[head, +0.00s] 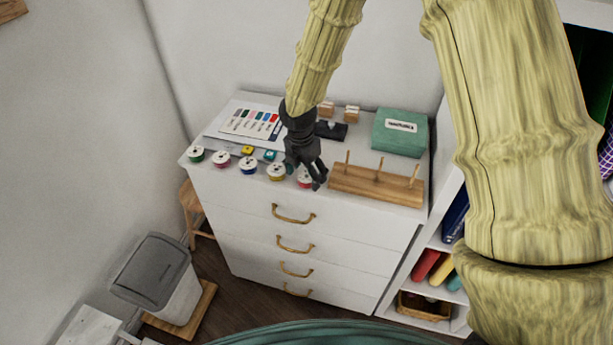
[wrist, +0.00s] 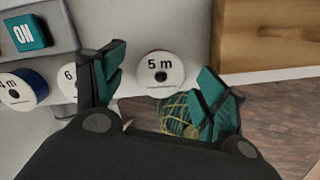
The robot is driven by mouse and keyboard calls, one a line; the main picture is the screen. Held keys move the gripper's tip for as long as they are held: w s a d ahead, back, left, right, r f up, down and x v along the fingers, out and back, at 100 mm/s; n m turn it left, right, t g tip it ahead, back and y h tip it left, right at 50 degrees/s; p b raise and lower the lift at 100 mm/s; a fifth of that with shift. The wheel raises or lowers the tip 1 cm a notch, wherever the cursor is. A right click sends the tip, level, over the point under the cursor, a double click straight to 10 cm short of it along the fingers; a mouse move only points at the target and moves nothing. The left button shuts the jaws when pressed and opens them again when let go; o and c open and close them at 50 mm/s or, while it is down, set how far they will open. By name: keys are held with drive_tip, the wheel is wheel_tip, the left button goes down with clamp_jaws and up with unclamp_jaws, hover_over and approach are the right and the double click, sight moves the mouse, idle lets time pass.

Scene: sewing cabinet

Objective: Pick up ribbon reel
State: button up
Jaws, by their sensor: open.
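Several small ribbon reels stand in a row along the cabinet's front edge in the head view, with white round faces and coloured bands. The red reel (head: 303,180) is at the right end, partly covered by my gripper (head: 316,177). In the wrist view a reel marked "5 m" (wrist: 160,73) shows between the two spread teal fingers, and they do not grip it. A blue reel marked "4 m" (wrist: 24,88) is at the left. Another reel marked "6" (wrist: 69,76) is partly hidden by the left finger. My gripper is open and empty.
A wooden spool rack (head: 375,185) with upright pegs stands just right of my gripper. A teal box (head: 399,132) is behind it. A colour chart (head: 250,123) and a black item (head: 331,130) lie at the back. The cabinet's front edge is close to the reels.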

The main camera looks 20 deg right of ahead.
drive_tip(key=shift+f, duration=0.45)
drive_tip(key=c, duration=1)
drive_tip(key=shift+r, duration=0.15)
